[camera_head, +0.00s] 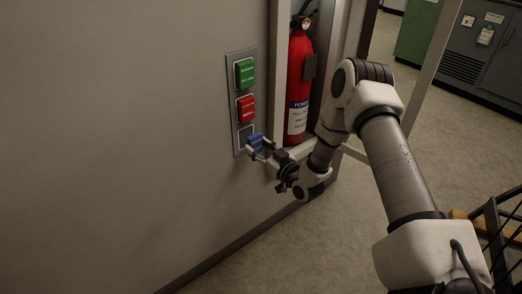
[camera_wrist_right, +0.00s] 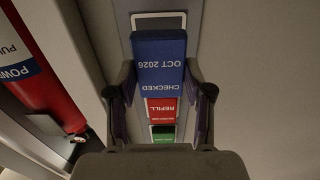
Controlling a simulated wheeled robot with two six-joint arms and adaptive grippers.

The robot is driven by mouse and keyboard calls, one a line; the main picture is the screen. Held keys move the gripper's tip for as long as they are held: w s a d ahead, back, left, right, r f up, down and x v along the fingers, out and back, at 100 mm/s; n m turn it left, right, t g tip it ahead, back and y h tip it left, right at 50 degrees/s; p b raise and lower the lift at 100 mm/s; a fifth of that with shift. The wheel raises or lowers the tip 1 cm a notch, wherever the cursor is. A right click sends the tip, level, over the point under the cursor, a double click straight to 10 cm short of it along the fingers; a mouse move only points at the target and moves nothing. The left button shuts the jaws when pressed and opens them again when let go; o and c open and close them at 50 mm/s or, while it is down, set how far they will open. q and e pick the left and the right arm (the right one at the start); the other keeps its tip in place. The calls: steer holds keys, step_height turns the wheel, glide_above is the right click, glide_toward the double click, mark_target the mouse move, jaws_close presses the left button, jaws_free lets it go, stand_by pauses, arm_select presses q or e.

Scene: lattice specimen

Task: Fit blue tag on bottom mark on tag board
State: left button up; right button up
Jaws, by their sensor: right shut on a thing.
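The blue tag (camera_head: 255,141) is held in my right gripper (camera_head: 263,151) at the lower end of the tag board (camera_head: 235,90). In the right wrist view the blue tag (camera_wrist_right: 160,55) reads "CHECKED OCT 2026" upside down, between the two fingers of the gripper (camera_wrist_right: 160,72). The bottom mark (camera_head: 242,131), a pale outline, is partly behind the tag in the head view. In the wrist view the mark (camera_wrist_right: 158,15) shows above the tag. The tag looks in front of the board; I cannot tell whether it touches. My left gripper is not in view.
A green tag (camera_head: 245,73) and a red tag (camera_head: 246,107) sit on the board above the mark. A red fire extinguisher (camera_head: 300,80) stands in a recess just right of the board. The wall (camera_head: 120,120) left of the board is clear.

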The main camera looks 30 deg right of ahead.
mark_target(257, 145)
steer(key=shift+o, duration=1.3)
steer(key=shift+c, duration=1.3)
steer(key=shift+w, duration=0.3)
steer(key=shift+w+a+b, duration=0.1)
steer(key=shift+w+b, duration=0.25)
steer(key=shift+w, duration=0.35)
steer(key=shift+w+b, duration=0.4)
steer(key=shift+w, duration=0.4)
steer(key=o, duration=1.2)
steer(key=shift+c, duration=0.2)
